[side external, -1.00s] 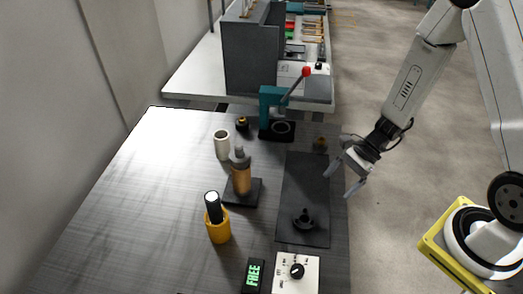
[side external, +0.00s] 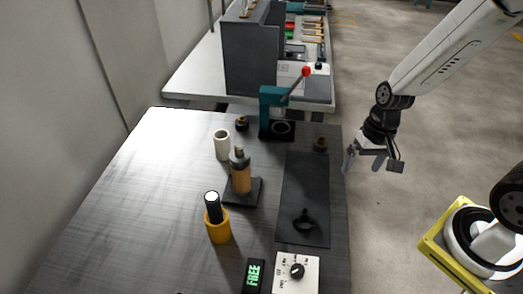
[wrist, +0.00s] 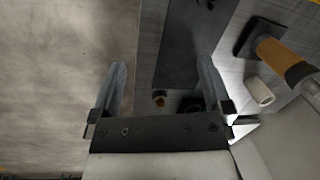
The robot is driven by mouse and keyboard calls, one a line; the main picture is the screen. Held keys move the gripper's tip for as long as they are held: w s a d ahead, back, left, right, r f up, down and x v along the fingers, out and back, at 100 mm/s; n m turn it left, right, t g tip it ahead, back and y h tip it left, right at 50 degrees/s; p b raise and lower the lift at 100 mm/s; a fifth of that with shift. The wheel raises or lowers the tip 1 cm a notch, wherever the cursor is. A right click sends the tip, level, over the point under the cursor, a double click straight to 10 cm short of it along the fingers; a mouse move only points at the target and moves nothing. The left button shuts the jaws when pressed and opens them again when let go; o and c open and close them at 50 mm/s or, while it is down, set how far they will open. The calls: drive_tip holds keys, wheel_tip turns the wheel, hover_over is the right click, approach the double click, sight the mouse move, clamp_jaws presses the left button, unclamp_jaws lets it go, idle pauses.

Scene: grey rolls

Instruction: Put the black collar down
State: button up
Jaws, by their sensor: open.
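The black collar (side external: 304,222) appears to be the small dark ring-shaped piece lying on the dark mat (side external: 292,190), toward its near end. Its fine shape is hard to make out against the mat. My gripper (side external: 363,163) is open and empty, beyond the right edge of the table and well apart from the collar. In the wrist view the open fingers (wrist: 160,75) have nothing between them, with the far end of the mat (wrist: 188,45) ahead of them.
A brass-coloured piece (side external: 320,144) stands near the mat's far end, close to my gripper. A teal press (side external: 271,104) is behind. The left tabletop is clear.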

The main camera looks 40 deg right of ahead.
drive_tip(key=r+n+t+h, duration=0.1)
drive_tip(key=r+n, duration=0.1)
drive_tip(key=w+r+n+t, duration=0.1)
drive_tip(key=r+n, duration=0.1)
drive_tip(key=n, duration=0.1)
drive_tip(key=shift+w+h, duration=0.15)
drive_tip(key=shift+h, duration=0.25)
